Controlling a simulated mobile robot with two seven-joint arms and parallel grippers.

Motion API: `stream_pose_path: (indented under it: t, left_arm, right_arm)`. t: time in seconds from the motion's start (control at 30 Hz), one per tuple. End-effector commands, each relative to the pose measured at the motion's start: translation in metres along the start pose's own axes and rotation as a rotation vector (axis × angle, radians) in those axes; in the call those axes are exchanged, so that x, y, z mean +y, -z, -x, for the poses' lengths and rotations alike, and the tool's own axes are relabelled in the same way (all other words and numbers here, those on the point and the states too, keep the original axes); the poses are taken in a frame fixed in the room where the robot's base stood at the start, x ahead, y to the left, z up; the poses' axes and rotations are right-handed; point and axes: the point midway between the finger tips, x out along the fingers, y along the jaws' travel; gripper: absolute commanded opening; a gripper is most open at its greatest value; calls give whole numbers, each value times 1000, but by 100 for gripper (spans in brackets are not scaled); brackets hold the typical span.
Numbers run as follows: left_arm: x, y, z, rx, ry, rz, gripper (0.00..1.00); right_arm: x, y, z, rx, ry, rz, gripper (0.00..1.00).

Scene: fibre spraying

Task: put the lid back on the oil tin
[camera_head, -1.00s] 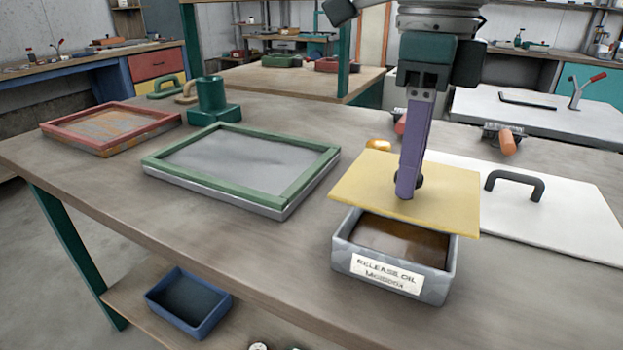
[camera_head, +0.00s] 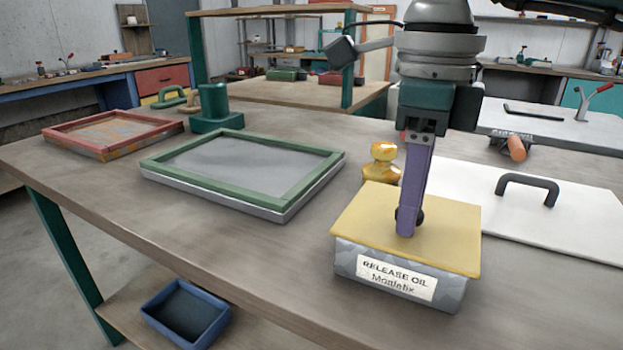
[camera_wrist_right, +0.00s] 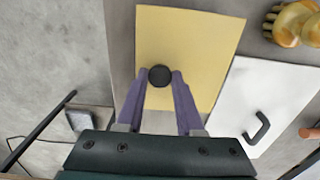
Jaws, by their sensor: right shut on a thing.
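The oil tin (camera_head: 350,263) is a grey box with a "RELEASE OIL" label, near the front right of the table. The flat yellow lid (camera_head: 370,215) lies over the top of the tin and hides its opening. My right gripper (camera_head: 408,222) points down at the lid, its purple fingers shut on the dark round knob. In the right wrist view the fingers close on both sides of the knob (camera_wrist_right: 159,75) on the yellow lid (camera_wrist_right: 190,40). The tin is hidden under the lid in that view. My left gripper is not in view.
A white board (camera_head: 480,190) with a dark handle lies right of the tin. A yellow knobbed object (camera_head: 380,164) stands just behind the lid. A green-framed screen (camera_head: 240,172) lies to the left, with bare table between it and the tin.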

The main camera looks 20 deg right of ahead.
Motion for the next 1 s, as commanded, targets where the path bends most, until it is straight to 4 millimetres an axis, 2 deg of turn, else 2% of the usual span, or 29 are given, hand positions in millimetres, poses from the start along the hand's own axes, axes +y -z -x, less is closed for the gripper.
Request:
stream_pose_path:
  t: [0.03, 0.07, 0.3, 0.53, 0.63, 0.7, 0.77, 1.0]
  left_arm:
    - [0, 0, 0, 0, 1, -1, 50]
    - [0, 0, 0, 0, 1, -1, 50]
    - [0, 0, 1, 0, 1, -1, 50]
    - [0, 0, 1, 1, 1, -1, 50]
    - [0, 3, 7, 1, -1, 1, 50]
    - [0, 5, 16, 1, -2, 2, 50]
    - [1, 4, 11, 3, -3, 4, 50]
    - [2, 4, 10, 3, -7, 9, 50]
  right_arm:
    - [0, 0, 1, 0, 0, 0, 0]
    - [0, 0, 0, 0, 0, 0, 39]
    - [0, 0, 1, 0, 0, 0, 66]
    - [0, 0, 1, 0, 0, 0, 66]
    - [0, 0, 8, -1, 0, 0, 66]
    - [0, 0, 19, -1, 1, 0, 66]
    - [-1, -1, 25, -4, 2, 0, 66]
    - [0, -1, 82, -6, 4, 1, 66]
